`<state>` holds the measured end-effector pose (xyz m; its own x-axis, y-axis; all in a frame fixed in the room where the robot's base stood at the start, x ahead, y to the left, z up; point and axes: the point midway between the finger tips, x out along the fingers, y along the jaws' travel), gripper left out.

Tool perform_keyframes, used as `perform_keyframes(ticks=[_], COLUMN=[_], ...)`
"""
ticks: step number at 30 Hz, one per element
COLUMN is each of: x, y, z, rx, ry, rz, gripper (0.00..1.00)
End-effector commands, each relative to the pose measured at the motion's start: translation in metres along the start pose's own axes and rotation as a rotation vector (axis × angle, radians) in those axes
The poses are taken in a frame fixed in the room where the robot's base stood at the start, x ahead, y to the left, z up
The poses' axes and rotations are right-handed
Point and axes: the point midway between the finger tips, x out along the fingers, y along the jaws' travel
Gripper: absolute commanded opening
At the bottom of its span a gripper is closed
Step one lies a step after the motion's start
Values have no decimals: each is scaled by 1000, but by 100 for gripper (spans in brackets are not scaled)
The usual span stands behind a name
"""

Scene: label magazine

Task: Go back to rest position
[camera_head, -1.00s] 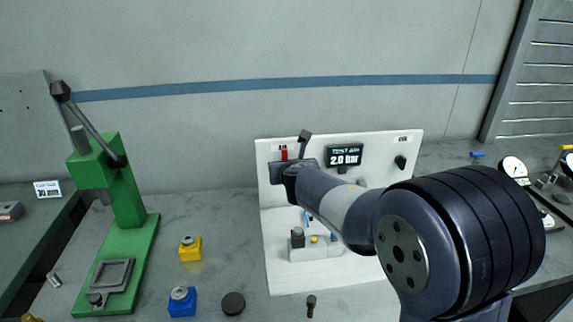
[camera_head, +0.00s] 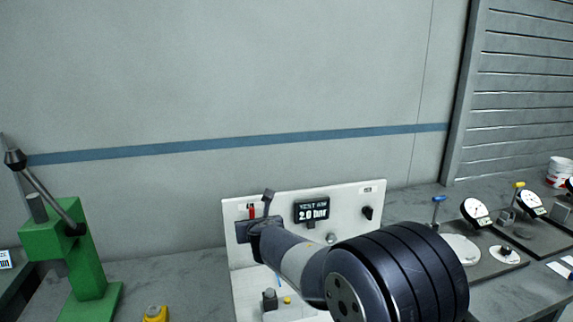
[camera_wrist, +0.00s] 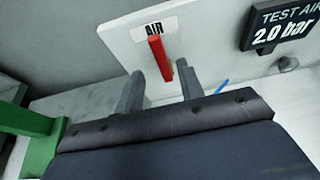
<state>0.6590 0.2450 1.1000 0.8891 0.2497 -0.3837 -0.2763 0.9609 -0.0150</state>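My gripper (camera_wrist: 158,88) is open in the wrist view, its two grey fingers apart. A red lever (camera_wrist: 160,58) under the AIR label (camera_wrist: 154,28) shows in the gap between the fingers; I cannot tell if either finger touches it. In the head view my arm reaches across the front of the white test panel (camera_head: 345,196). The red lever also shows there (camera_head: 251,211), just above the gripper end of the arm. The fingertips are hard to make out in that view.
A display reading 2.0 bar (camera_head: 312,210) and a black knob (camera_head: 367,213) are on the panel. A green press (camera_head: 85,250) stands left. Dial gauges (camera_head: 476,212) stand right on the bench. The wall above is clear.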

Motion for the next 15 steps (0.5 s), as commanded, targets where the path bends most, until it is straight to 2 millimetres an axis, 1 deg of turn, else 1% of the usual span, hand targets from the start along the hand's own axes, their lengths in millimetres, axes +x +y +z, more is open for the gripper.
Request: perform_keyframes(ticks=[1, 6, 12, 15], x=[8, 32, 54, 61], y=[0, 0, 0, 0], z=[0, 0, 1, 1], rx=[0, -1, -1, 0], ry=[1, 1, 1, 0], rz=[-1, -1, -1, 0], gripper=[36, 36, 36, 36])
